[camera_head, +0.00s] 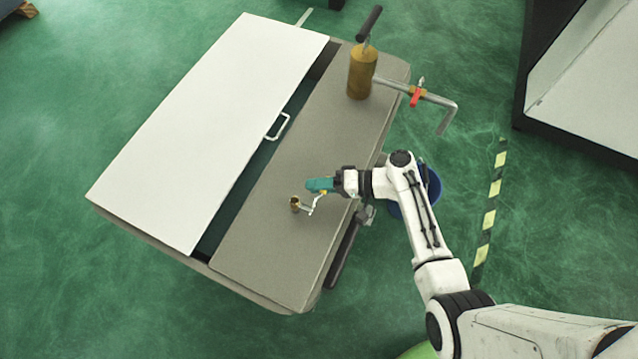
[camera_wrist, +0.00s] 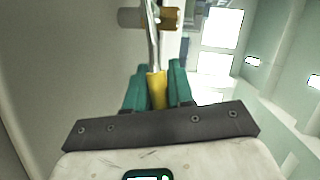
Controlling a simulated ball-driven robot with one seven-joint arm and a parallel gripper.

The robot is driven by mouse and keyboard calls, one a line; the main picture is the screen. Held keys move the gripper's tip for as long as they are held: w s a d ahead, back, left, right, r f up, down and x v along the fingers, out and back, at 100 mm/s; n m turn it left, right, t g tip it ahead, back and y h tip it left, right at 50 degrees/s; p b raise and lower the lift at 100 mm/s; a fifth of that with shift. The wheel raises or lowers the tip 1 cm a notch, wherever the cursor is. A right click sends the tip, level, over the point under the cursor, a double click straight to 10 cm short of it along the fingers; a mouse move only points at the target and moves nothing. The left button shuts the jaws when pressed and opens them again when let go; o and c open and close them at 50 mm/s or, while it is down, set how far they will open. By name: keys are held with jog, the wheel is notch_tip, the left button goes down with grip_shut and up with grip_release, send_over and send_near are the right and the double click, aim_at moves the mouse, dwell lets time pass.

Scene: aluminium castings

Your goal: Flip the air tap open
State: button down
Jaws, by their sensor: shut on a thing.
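A small brass fitting (camera_head: 295,204) stands on the grey top, with a bent silver lever (camera_head: 309,207) running from it to my gripper (camera_head: 309,184). In the wrist view, the teal fingers of my gripper (camera_wrist: 158,70) are shut on the lever's yellow handle (camera_wrist: 157,90). The silver shank leads away from the handle to the brass fitting (camera_wrist: 168,18). A separate red tap handle (camera_head: 416,96) sits on a bent grey pipe (camera_head: 440,100) at the upper right. I cannot tell from the frames which of the two is the air tap.
A brass cylinder (camera_head: 362,72) with a dark T-handle (camera_head: 369,24) stands at the top's far end. A white panel (camera_head: 210,120) with a pale handle (camera_head: 279,127) covers the left side. A blue bucket (camera_head: 431,195) is on the floor behind my arm. Striped tape (camera_head: 489,215) lies right.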

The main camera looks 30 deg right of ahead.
jog(key=n, duration=0.1)
jog(key=r+h, duration=0.1)
jog(key=r+n, duration=0.1)
jog(key=shift+s+a+n+t+h+p, duration=0.3)
jog(key=shift+a+t+h+p, duration=0.05)
jog(key=shift+t+h, duration=0.05)
jog(key=shift+s+a+r+n+t+h, duration=0.4)
jog(key=shift+a+r+n+h, duration=0.25)
jog(key=shift+n, duration=0.45)
jog(key=shift+s+a+r+n+t+h+b, duration=0.25)
jog(key=shift+s+a+n+t+h+b, duration=0.25)
jog(key=shift+n, duration=0.35)
jog(key=shift+s+a+r+n+t+h+b, duration=0.3)
jog(key=shift+a+n+h+b, duration=0.15)
jog(key=shift+n+h+b, duration=0.3)
jog(key=shift+s+a+r+n+t+h+b, duration=0.3)
jog(key=shift+a+n+t+h+b, duration=0.15)
jog(key=shift+n, duration=0.45)
jog(key=c, duration=1.1)
grip_release()
jog(key=shift+a, duration=0.1)
jog(key=b+v, duration=0.1)
jog(key=v, duration=0.9)
jog(key=shift+s+r+b, duration=0.15)
jog(key=shift+s+b, duration=0.15)
jog(key=shift+s, duration=0.05)
